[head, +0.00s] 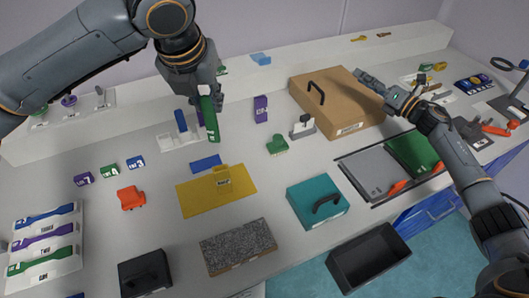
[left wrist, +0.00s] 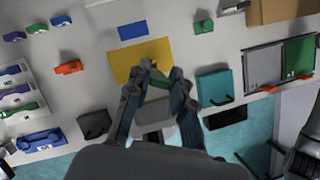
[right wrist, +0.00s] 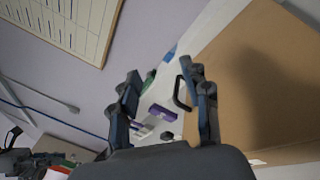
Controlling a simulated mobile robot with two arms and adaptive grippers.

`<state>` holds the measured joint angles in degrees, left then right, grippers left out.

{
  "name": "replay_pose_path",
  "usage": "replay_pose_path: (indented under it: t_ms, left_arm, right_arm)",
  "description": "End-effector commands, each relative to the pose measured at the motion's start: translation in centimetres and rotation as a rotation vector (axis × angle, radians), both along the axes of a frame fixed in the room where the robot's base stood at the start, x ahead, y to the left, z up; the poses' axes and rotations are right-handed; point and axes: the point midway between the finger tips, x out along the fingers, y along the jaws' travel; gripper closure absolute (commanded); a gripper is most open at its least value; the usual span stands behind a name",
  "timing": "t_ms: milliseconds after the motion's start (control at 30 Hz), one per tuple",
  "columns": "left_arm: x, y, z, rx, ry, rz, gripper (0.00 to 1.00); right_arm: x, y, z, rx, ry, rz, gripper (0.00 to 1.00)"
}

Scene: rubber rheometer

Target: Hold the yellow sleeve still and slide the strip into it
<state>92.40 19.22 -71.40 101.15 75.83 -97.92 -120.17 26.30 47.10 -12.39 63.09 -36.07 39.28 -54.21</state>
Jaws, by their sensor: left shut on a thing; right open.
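A yellow sleeve (head: 223,181) with a small dark label stands on a flat yellow mat (head: 195,203) in the middle of the table. In the left wrist view, a bit of yellow, likely the sleeve, shows on the mat (left wrist: 128,72) near my fingertips. My left gripper (head: 206,92) is shut on a green strip (head: 210,122), which hangs down steeply behind and above the sleeve, apart from it in the head view. Its upper part is hidden by the fingers. My right gripper (head: 364,78) is open and empty near the brown box, far from the sleeve.
The brown box (head: 335,105) with a black handle is below my right gripper. A teal box (head: 315,202), a speckled block (head: 238,246) and an orange piece (head: 130,198) surround the mat. A blue block (head: 206,163) lies just behind it. A black bin (head: 370,258) is at the front.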

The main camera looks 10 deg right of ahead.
Motion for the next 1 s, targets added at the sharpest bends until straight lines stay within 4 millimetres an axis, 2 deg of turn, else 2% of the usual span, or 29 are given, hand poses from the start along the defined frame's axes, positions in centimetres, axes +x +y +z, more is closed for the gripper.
replay_pose_path:
  t_ms: [33, 100, 300, 400, 500, 600, 700, 800, 1000]
  left_arm:
    - [0.0, 0.0, 0.0, 0.000, 0.000, 0.000, 1.00]
    - [0.0, 0.0, 0.0, 0.000, 0.000, 0.000, 1.00]
    - [0.0, 0.0, 0.0, 0.000, 0.000, 0.000, 1.00]
    - [0.0, 0.0, 0.0, 0.000, 0.000, 0.000, 1.00]
    - [0.0, 0.0, 0.0, 0.000, 0.000, 0.000, 1.00]
    - [0.0, 0.0, 0.0, 0.000, 0.000, 0.000, 1.00]
    - [0.0, 0.0, 0.0, 0.000, 0.000, 0.000, 1.00]
    - [0.0, 0.0, 0.0, 0.000, 0.000, 0.000, 1.00]
    - [0.0, 0.0, 0.0, 0.000, 0.000, 0.000, 1.00]
  right_arm:
    - [-0.1, 3.1, -0.2, -0.050, -0.020, 0.078, 0.53]
    - [-0.7, 7.2, -0.7, -0.129, -0.048, 0.192, 0.53]
    - [-4.1, 18.6, -2.4, -0.360, -0.161, 0.542, 0.53]
    - [-6.6, 23.6, -3.5, -0.473, -0.233, 0.727, 0.53]
    - [-9.4, 27.6, -4.7, -0.578, -0.306, 0.900, 0.53]
    - [-11.8, 30.4, -5.7, -0.664, -0.372, 1.048, 0.53]
    - [-13.6, 32.0, -6.4, -0.728, -0.422, 1.157, 0.53]
    - [-14.7, 33.0, -7.0, -0.762, -0.450, 1.220, 0.53]
    - [-15.3, 34.8, -7.8, -0.774, -0.462, 1.244, 0.53]
